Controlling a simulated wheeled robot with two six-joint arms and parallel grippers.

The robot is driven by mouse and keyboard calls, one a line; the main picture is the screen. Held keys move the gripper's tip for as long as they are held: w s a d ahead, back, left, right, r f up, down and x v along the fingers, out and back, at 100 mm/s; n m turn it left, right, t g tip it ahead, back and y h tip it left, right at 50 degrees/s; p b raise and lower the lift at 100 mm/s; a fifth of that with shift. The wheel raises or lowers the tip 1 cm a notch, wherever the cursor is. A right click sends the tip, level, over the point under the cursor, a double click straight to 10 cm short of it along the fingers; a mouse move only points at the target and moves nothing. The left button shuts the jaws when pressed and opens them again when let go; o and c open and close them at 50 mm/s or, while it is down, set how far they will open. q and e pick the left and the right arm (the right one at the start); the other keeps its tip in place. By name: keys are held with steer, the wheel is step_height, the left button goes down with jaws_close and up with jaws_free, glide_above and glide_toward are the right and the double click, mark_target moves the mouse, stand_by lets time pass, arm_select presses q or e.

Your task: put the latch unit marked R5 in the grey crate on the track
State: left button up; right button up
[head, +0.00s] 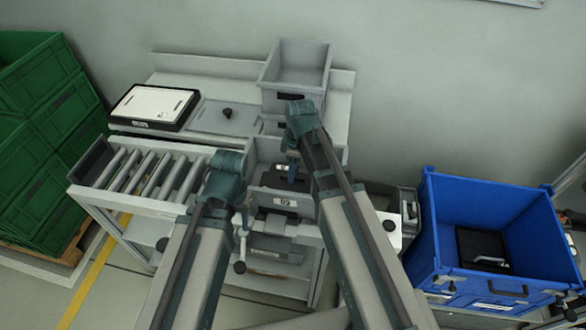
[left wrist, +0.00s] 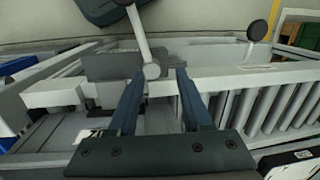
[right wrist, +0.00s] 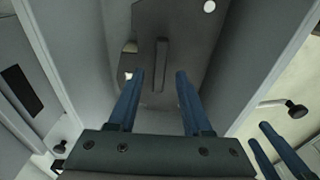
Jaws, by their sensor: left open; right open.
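The grey crate (head: 262,148) stands on the track at its right end. My right gripper (head: 291,172) is open and points down into it. In the right wrist view, a dark grey unit with a raised bar (right wrist: 162,65) lies in the crate, below and between the open fingertips (right wrist: 160,75); no contact can be made out. I cannot read an R5 mark on it. A white label (head: 285,202) on the crate's near side is too small to read surely. My left gripper (head: 243,214) is open and empty beside the crate's near left side, also seen in the left wrist view (left wrist: 153,72).
Rollers (head: 150,172) run left of the crate. Behind are a white-topped case (head: 154,104), a flat grey lid with a knob (head: 227,118) and another grey crate (head: 298,62). A blue crate (head: 490,200) stands right, holding a dark item. Green crates (head: 40,130) are stacked left.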

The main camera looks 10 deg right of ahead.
mark_target(296, 176)
arm_select(q)
steer(key=shift+r, duration=0.2)
arm_select(e)
steer(key=shift+r, duration=0.15)
step_height(296, 176, up, 13)
steer(key=p, duration=1.3)
arm_select(q)
step_height(296, 176, up, 13)
arm_select(e)
steer(key=s+a+m+h, duration=0.1)
steer(key=s+a+m, duration=0.2)
steer(key=s, duration=0.4)
steer(key=s+a+m+h, duration=0.1)
steer(key=s+a+m, duration=0.2)
steer(key=s+m, duration=0.3)
steer(key=shift+s+a+m+g, duration=0.25)
steer(key=shift+s+m+g, duration=0.05)
steer(key=shift+s, duration=0.55)
arm_select(q)
steer(key=shift+f, duration=0.1)
